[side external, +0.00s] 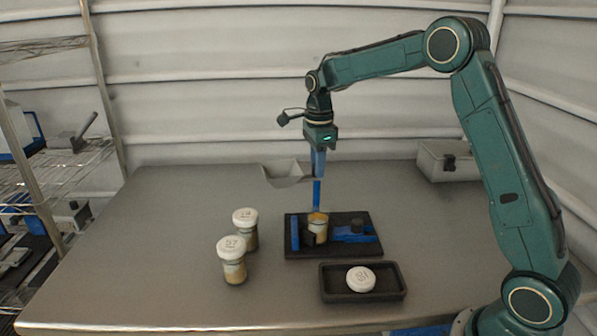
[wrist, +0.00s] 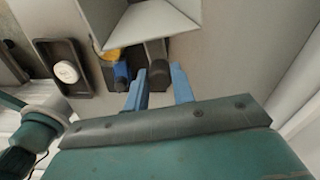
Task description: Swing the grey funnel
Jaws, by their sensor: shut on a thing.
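The grey funnel (side external: 284,174) is a light open hopper held above the table, left of my gripper (side external: 318,174). In the wrist view the funnel (wrist: 105,17) fills the top, beyond my fingertips (wrist: 158,88). My gripper points straight down and is shut on the funnel's handle side; the exact contact is partly hidden. An uncapped jar (side external: 318,232) with tan contents stands on this base, below and right of the funnel's bowl.
Two jars with white lids, one farther back (side external: 246,232) and one nearer (side external: 233,262), stand left of the base. A black tray (side external: 330,294) in front holds a loose white lid (side external: 361,279). A grey box (side external: 448,160) sits back right. The table's left side is clear.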

